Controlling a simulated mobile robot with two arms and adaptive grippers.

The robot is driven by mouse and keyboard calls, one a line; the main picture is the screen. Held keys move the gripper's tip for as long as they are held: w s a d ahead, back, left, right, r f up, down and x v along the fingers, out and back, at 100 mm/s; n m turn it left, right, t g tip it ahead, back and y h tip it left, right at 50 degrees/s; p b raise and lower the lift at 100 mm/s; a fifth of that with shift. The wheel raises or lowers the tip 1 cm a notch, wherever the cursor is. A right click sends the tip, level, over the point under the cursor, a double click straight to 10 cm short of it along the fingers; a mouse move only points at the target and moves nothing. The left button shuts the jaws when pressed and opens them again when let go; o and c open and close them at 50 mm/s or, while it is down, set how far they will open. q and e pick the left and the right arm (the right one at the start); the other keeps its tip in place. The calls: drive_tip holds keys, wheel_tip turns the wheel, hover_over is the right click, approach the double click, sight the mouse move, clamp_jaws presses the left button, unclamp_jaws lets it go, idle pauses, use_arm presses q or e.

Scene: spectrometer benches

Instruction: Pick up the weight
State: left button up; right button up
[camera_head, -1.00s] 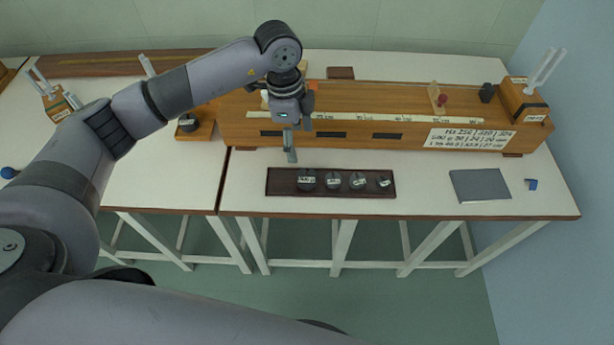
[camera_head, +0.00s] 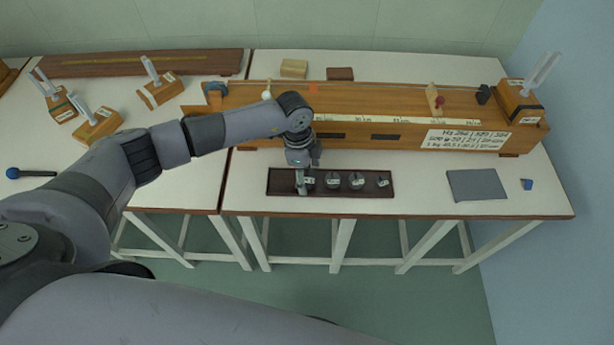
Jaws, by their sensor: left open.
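The leftmost weight (camera_head: 309,181) is partly hidden by my left gripper (camera_head: 302,190). Two more weights, (camera_head: 333,181) and (camera_head: 357,181), stand to its right, and a smaller weight (camera_head: 383,182) is at the right end. My left gripper is open and points down at the left part of the tray, by the leftmost weight. I cannot tell whether its fingers touch that weight. My right gripper is not in view.
A long wooden bench apparatus (camera_head: 380,131) with a scale stands behind the tray. Wooden blocks with tubes (camera_head: 96,124) stand on the left bench. The bench between tray and notebook is clear.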

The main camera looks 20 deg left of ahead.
use_arm(q)
drive_tip(key=shift+c, duration=0.4)
clamp_jaws()
idle(0.5)
